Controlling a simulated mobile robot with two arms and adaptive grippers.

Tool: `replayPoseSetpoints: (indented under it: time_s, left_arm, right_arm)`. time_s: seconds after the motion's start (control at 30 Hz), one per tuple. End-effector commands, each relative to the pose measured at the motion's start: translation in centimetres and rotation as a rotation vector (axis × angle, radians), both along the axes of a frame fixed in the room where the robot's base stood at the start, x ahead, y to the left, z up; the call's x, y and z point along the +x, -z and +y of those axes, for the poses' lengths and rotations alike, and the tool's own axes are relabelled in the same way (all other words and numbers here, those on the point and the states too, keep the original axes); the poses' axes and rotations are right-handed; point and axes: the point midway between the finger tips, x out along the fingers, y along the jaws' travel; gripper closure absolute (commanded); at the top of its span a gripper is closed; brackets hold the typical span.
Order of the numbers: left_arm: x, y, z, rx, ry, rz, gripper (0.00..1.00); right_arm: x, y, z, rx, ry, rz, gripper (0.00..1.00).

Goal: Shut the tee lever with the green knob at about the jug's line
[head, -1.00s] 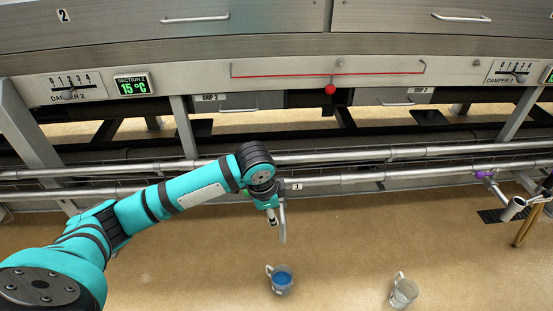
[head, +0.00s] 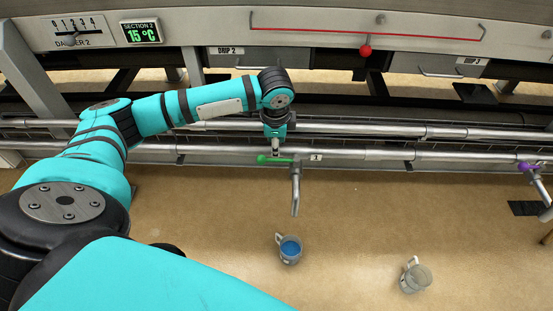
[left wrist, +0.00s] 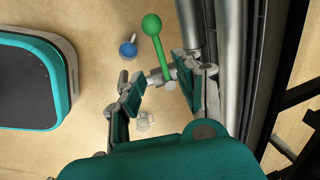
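The green lever (head: 274,159) points left from the tee on the lower pipe, with its round green knob at the left end. It also shows in the left wrist view (left wrist: 158,45). A spout (head: 295,190) hangs from the tee. A jug with blue liquid (head: 289,250) stands on the floor below it; its line is too small to read. My left gripper (left wrist: 160,78) is open, its fingers on either side of the lever's tee end, the knob beyond them. Contact cannot be told. In the head view it points down at the lever. My right gripper is out of view.
A clear jug (head: 415,277) stands to the right on the floor. Two long pipes (head: 370,153) run across behind the lever. A purple-handled tee (head: 530,167) is at the far right. Floor between the jugs is clear.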

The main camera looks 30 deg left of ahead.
Motion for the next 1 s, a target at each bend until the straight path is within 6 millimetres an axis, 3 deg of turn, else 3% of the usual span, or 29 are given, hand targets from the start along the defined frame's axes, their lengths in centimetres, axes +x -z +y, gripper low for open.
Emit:
replayPoseSetpoints:
  time_s: [0.1, 0.33, 0.5, 0.8, 1.0]
  left_arm:
    - [0.4, 2.7, 0.2, 0.000, 0.000, 0.001, 0.66]
    - [1.0, 6.3, 0.6, 0.001, 0.000, -0.001, 0.66]
    - [1.3, 7.3, 0.7, -0.001, 0.000, -0.003, 0.66]
    - [1.3, 7.5, 0.7, 0.000, 0.001, -0.002, 0.66]
    - [1.3, 7.5, 0.7, 0.000, 0.001, -0.001, 0.90]
  right_arm:
    - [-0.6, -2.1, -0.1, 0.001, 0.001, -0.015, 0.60]
    - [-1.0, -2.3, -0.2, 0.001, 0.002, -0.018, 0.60]
    - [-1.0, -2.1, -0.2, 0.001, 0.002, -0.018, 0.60]
    - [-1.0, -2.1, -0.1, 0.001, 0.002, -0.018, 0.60]
    - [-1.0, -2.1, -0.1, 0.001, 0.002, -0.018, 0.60]
